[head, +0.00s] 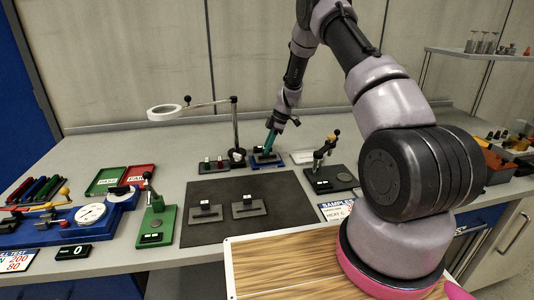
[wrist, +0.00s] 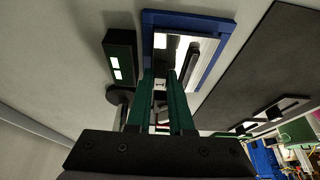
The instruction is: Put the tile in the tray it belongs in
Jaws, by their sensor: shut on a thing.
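My gripper (head: 268,146) has teal fingers and points down at the blue-framed fixture (head: 281,158) at the back of the bench. In the wrist view its fingers (wrist: 161,98) are shut on a small piece with a white label marked 1, which I take to be the tile (wrist: 160,84). The fingers hide most of it. It is over the blue frame (wrist: 227,48); I cannot tell whether it touches the fixture. A green tray (head: 105,182) and a red tray (head: 141,176) stand at the left, side by side, with lettered labels.
A dark mat (head: 225,232) carries two dark pieces with upright grips (head: 205,211). A ring magnifier (head: 165,112) on a stand rises left of my gripper. A dial gauge (head: 91,213), a green lever stand (head: 157,222) and a black lever stand (head: 330,178) stand around the mat.

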